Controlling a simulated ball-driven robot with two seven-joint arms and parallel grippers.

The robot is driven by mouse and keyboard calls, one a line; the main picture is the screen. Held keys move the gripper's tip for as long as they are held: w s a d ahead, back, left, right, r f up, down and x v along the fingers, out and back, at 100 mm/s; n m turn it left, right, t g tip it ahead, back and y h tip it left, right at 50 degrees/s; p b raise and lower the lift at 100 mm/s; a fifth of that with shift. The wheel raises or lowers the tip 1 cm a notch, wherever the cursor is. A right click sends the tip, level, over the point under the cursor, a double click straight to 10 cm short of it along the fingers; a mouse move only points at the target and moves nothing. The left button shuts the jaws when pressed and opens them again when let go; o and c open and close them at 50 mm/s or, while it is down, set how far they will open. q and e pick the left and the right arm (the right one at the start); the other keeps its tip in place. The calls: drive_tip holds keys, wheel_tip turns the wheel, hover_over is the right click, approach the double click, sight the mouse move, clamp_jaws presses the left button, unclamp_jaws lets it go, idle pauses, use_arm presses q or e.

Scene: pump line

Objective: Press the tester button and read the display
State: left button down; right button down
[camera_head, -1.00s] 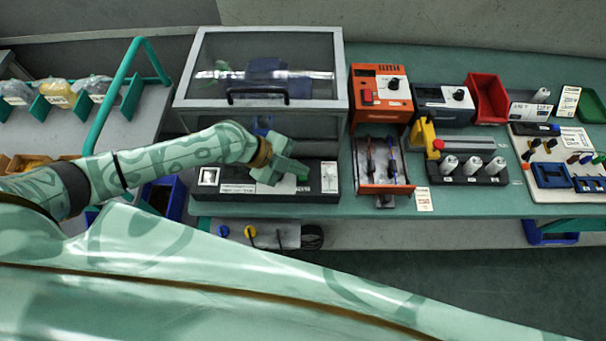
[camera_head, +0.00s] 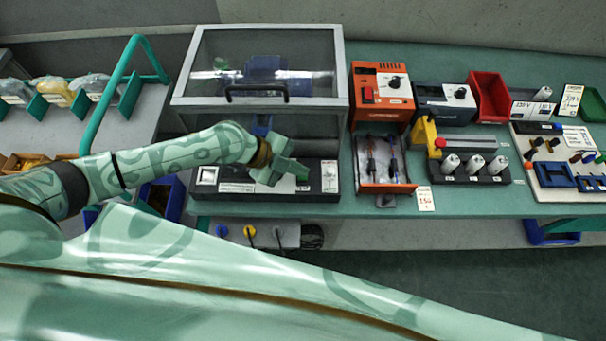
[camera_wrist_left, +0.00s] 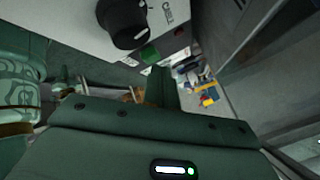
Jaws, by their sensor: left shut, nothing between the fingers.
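My left gripper (camera_head: 290,173) is shut and empty. In the head view it is over a long dark box with white panels (camera_head: 235,187) at the bench's front edge, below the clear-windowed cabinet. It hides part of that box. In the left wrist view, the shut fingers (camera_wrist_left: 163,82) point at a pale panel with a black knob (camera_wrist_left: 124,22) and a green button (camera_wrist_left: 150,53). The fingertip shows just beside the green button; I cannot tell whether they touch. No readable display shows in either view. My right gripper is not in view.
The windowed cabinet (camera_head: 190,90) stands behind the gripper. To the right are an orange device (camera_head: 381,88), a tray with probes (camera_head: 385,187), a dark blue device with a knob (camera_head: 443,105) and a red bin (camera_head: 488,97). A cart with a green rail (camera_head: 110,100) stands left.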

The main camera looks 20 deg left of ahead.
sight(298, 178)
use_arm(q)
drive_tip(key=shift+f+b, duration=0.45)
idle(0.8)
drive_tip(key=shift+r, duration=0.1)
drive_tip(key=shift+r+p, duration=0.55)
drive_tip(key=shift+r, duration=0.25)
wheel_tip(298, 178, up, 5)
drive_tip(key=p, duration=0.3)
idle(1.0)
